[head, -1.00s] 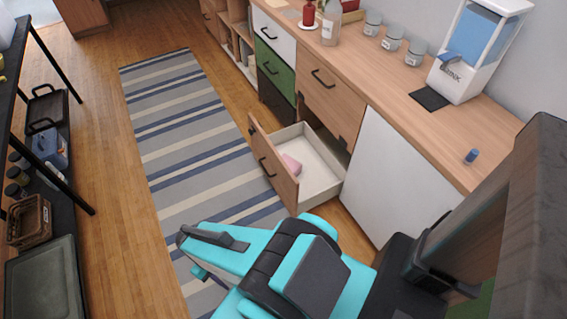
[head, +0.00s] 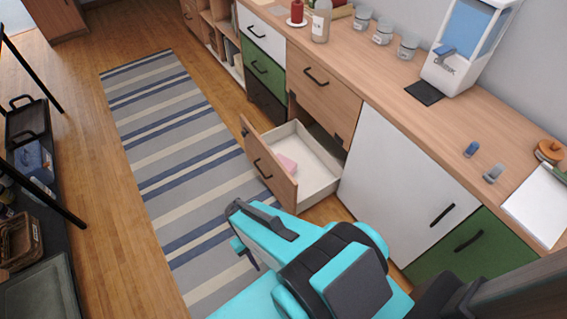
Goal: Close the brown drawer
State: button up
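The brown drawer (head: 269,163) is pulled well out of the lower cabinet in the head view. Its brown front has a black handle, and its white inside (head: 318,176) shows with a small pink item (head: 287,163) in it. My gripper (head: 238,226) is at the end of my teal arm, in front of and below the drawer front in the picture, over the striped rug. It appears apart from the drawer. Its fingers are seen from behind and partly hidden, so I cannot tell whether they are open or shut.
A closed brown drawer (head: 322,83) sits above the open one. A white cabinet door (head: 389,178) is to the right. The counter holds a water dispenser (head: 466,45), jars and a bottle. The striped rug (head: 180,150) is clear; a dark shelf (head: 50,220) stands at left.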

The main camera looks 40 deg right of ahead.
aim_at(318, 175)
jog(key=z, duration=0.75)
jog(key=k, duration=0.95)
jog(key=i, duration=0.9)
